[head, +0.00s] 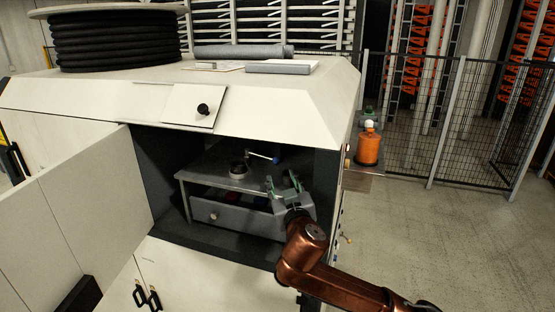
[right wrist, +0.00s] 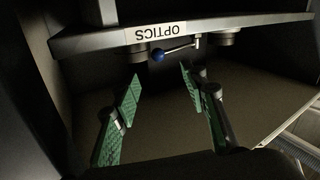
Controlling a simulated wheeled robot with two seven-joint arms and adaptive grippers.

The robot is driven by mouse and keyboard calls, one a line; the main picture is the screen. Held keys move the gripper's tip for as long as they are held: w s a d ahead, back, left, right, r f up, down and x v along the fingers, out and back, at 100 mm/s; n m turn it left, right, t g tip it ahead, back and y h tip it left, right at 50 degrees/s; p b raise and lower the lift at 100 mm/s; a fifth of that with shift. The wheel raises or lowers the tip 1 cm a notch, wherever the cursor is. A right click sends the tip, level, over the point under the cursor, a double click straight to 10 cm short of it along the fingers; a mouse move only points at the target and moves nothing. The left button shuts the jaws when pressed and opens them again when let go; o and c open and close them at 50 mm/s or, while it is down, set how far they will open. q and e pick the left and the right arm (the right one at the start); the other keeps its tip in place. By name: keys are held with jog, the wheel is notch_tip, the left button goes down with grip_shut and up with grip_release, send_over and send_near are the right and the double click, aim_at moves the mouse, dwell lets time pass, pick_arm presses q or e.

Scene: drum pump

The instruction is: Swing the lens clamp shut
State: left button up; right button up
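The lens clamp shows as a pale lever arm (head: 260,155) with a blue ball knob (head: 276,158) at its right end, above a grey shelf (head: 205,174) inside the open cabinet. A dark round lens mount (head: 238,170) stands on the shelf, left of the knob. My right gripper (head: 284,181) is inside the cabinet, in front of the knob. Its green fingers (right wrist: 159,84) are apart and empty, with the knob beyond the tips. My left gripper is out of view.
A grey drawer (head: 235,216) sits under the shelf. The cabinet door (head: 95,200) stands open at the left. The cabinet's right wall is close to my right gripper. An orange bottle (head: 368,146) stands outside, right of the cabinet.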

aim_at(277, 162)
jog(key=w, duration=0.3)
jog(key=w+a+p, duration=0.1)
jog(key=w, duration=0.2)
jog(key=w+p, duration=0.1)
jog(key=w, duration=0.2)
jog(key=shift+w+a, duration=0.15)
jog(key=shift+a, duration=0.1)
jog(key=shift+w+a+p, duration=0.1)
jog(key=shift+w+p, duration=0.35)
jog(key=shift+w, duration=0.35)
jog(key=shift+c, duration=0.5)
grip_shut()
